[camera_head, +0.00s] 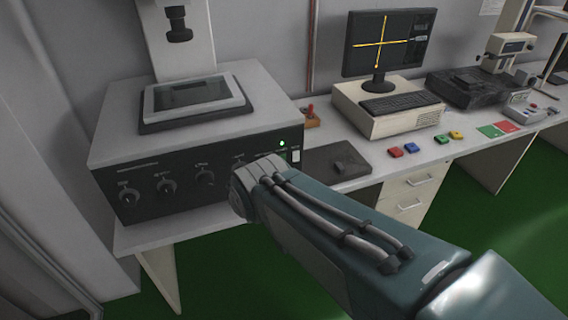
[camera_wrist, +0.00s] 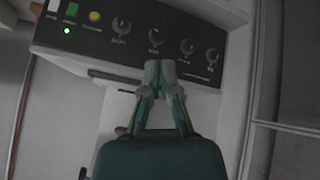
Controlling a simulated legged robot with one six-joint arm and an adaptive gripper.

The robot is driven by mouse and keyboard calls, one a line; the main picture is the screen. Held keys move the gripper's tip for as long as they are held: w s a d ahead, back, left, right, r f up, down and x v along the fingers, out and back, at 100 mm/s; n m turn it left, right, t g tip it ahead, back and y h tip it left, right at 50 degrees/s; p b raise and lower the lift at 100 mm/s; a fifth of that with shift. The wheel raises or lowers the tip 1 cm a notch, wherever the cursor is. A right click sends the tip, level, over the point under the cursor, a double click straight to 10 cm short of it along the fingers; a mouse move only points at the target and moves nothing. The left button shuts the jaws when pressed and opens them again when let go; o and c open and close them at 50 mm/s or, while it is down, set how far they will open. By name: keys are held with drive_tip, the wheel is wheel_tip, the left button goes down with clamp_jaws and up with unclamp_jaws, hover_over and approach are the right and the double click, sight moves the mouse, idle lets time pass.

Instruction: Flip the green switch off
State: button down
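A grey machine (camera_head: 200,90) with a dark front control panel (camera_head: 150,180) stands on the left of the bench. A lit green light (camera_head: 282,143) is at the panel's right end, with a pale rocker switch (camera_head: 295,156) near it. In the wrist view the green light (camera_wrist: 67,30) glows at upper left, and the pale switch (camera_wrist: 54,5) is cut by the top edge. My gripper (camera_wrist: 160,68) points at the panel's lower edge, below the knobs and to the right of the light. Its fingertips are together, with nothing between them. In the head view my arm hides it.
Several knobs (camera_wrist: 156,36) line the panel. Right of the machine are a dark pad (camera_head: 335,160), a red-handled item (camera_head: 311,113) and a computer (camera_head: 385,110). Green floor lies in front.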

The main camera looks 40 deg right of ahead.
drive_tip(key=w+d+f+n+t+h, duration=0.1)
drive_tip(key=w+d+f+n+t, duration=0.3)
drive_tip(key=w+d, duration=0.45)
drive_tip(key=n+t+h, duration=0.1)
drive_tip(key=n+t, duration=0.3)
drive_tip(key=n, duration=0.3)
approach(282, 158)
drive_tip(key=a, duration=0.5)
drive_tip(key=s+d+f+n+t+h, duration=0.1)
drive_tip(key=s+d+f+t+h, duration=0.1)
drive_tip(key=s, duration=0.4)
wheel_tip(282, 158, down, 2)
drive_tip(key=shift+d+n+t, duration=0.35)
drive_tip(key=shift+n+t, duration=0.05)
drive_tip(key=shift+t, duration=0.2)
drive_tip(key=shift+w, duration=0.1)
drive_tip(key=x, duration=1.4)
drive_tip(key=shift+a, duration=0.1)
